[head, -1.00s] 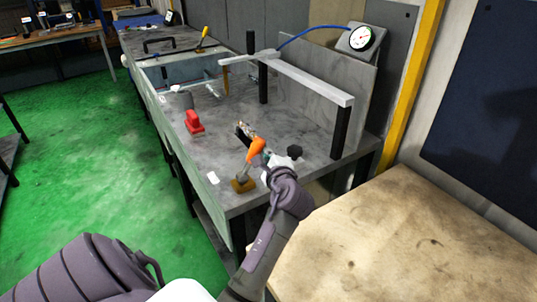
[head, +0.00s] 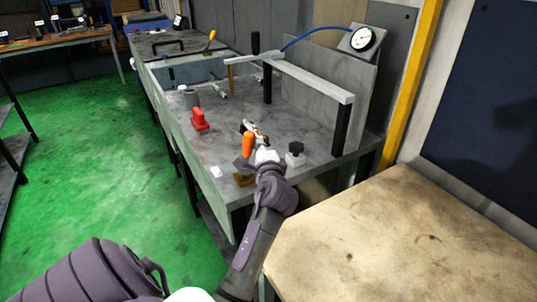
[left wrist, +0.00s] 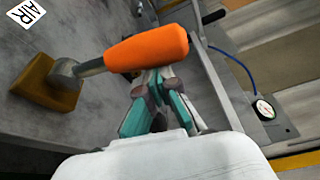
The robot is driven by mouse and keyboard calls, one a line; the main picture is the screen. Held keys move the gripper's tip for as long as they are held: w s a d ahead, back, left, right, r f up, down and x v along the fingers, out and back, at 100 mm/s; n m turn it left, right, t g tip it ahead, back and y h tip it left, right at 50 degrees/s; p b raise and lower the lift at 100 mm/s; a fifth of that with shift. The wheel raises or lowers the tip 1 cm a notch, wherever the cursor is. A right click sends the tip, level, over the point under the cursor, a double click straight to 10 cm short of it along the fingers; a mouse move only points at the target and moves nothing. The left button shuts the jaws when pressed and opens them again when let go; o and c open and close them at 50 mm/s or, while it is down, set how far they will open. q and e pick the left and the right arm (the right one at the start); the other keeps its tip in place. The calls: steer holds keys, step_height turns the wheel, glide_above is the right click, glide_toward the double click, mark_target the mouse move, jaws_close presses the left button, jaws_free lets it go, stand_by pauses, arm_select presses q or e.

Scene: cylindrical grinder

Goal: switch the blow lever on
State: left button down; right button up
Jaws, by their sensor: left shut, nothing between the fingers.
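The lever has an orange handle (head: 248,145) on a brownish-yellow base (head: 243,180) at the near edge of the grey machine bed. In the head view the handle stands nearly upright. In the left wrist view the handle (left wrist: 147,48) runs across, right over my fingers, with its metal stem at the base (left wrist: 45,84). My left gripper (head: 256,135) is shut and empty, close against the right side of the handle; exact contact is hard to tell. My right gripper is not in view.
A black knob (head: 295,154) is just right of my gripper. A red part (head: 199,121) sits farther back on the bed. A grey beam (head: 310,80) on black posts spans above, with a pressure gauge (head: 362,39) behind. A bare wooden table (head: 400,240) is at right.

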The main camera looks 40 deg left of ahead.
arm_select(q)
steer(key=s+a+n+y+b, duration=0.2)
steer(key=s+n+b, duration=0.4)
steer(key=n+b, duration=0.2)
steer(key=shift+s+n+t+y, duration=0.3)
steer(key=shift+s+y, duration=0.1)
arm_select(e)
step_height(320, 180, down, 9)
steer(key=shift+d, duration=0.4)
arm_select(q)
steer(key=shift+r, duration=0.1)
step_height(320, 180, up, 10)
arm_select(e)
steer(key=shift+s+a, duration=0.1)
arm_select(q)
steer(key=shift+d, duration=0.1)
stand_by(0.3)
